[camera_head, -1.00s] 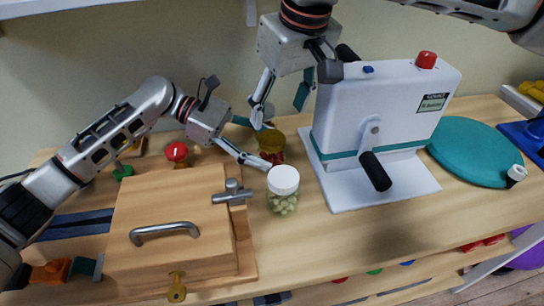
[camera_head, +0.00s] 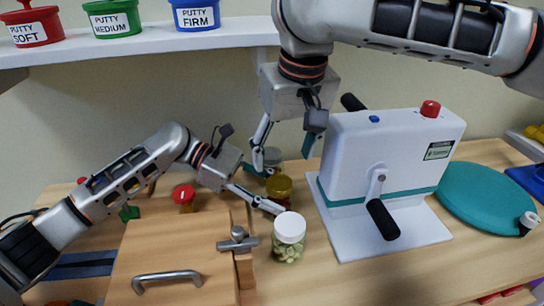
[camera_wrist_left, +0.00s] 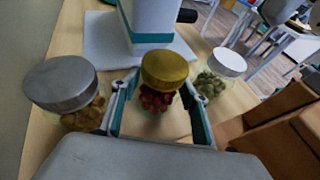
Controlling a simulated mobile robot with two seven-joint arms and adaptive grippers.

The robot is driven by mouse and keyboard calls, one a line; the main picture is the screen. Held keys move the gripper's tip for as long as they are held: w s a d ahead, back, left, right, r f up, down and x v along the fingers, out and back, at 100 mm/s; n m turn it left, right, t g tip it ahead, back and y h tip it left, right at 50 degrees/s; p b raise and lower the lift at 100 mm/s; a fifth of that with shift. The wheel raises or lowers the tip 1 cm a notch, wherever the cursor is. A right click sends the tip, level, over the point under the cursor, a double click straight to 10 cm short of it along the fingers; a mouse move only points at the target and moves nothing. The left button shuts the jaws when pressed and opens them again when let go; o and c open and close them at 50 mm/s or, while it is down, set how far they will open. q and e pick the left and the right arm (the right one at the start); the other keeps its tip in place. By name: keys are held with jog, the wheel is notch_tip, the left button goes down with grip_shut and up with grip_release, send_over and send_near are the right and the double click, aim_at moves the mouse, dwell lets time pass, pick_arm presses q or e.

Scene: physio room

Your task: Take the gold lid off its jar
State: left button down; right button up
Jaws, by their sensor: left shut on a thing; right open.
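The gold-lidded jar (camera_head: 279,190) stands on the table left of the white machine. Its gold lid (camera_wrist_left: 165,68) is on it, and red contents show through the glass in the left wrist view. My left gripper (camera_head: 266,189) reaches in from the left, one finger on each side of this jar, shut on it. The left wrist view shows its fingers flanking the jar; the exact contact height is hard to tell. My right gripper (camera_head: 285,142) points down above and just behind the jar, open and empty, its fingers apart.
A white-lidded jar (camera_head: 289,238) stands close in front, and a grey-lidded jar (camera_wrist_left: 64,95) close beside. The white machine (camera_head: 385,165) with a black-handled crank is at right. A wooden box (camera_head: 185,235) is at left. A shelf (camera_head: 150,48) with putty tubs hangs above.

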aim_at(279, 182)
notch_tip(279, 182, up, 3)
jog(key=a+m+h, duration=0.3)
jog(key=m, duration=0.8)
jog(key=x, duration=1.1)
jog(key=shift+s+d+f, duration=0.1)
jog(key=shift+s+f, duration=0.1)
jog(key=shift+f, duration=0.05)
